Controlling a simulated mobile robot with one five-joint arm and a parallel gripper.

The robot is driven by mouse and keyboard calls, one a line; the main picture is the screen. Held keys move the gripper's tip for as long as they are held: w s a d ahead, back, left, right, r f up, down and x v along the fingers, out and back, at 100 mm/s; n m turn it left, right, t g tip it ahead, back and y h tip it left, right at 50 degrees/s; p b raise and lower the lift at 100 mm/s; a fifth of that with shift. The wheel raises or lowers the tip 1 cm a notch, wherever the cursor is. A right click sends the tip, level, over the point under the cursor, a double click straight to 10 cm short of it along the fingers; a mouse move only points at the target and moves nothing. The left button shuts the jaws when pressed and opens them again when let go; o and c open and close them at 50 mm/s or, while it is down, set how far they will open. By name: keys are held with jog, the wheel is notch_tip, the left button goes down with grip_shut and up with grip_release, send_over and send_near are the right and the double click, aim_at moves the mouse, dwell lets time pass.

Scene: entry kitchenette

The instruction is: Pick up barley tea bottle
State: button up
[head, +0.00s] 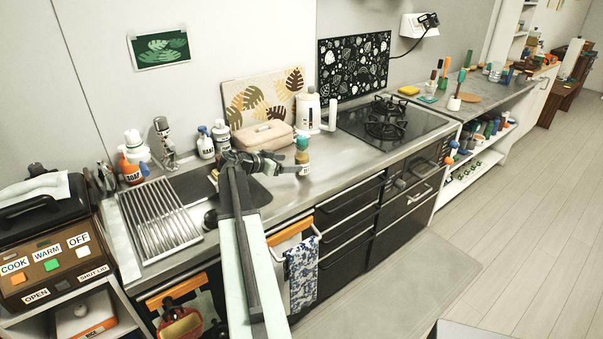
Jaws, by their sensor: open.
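A small bottle with a green cap and a brownish body (302,158) stands upright on the steel counter, in front of the beige case. It looks like the barley tea bottle, but its label is too small to read. My gripper (292,163) is open at the end of my arm, which reaches in from the bottom of the view. Its fingers point right toward the bottle, one finger close to the bottle's lower part. I cannot tell whether the bottle is between the fingers or whether they touch it.
A beige case (262,136) and a white container (308,108) stand behind the bottle. The black stove (385,125) is to the right. The sink with a drying rack (160,220) and soap bottles (133,158) are left. Counter right of the bottle is clear.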

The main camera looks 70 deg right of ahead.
aim_at(302, 162)
jog(key=b+x, duration=0.3)
jog(key=x, duration=0.5)
jog(key=shift+r, duration=0.15)
jog(key=shift+c, duration=0.3)
grip_shut()
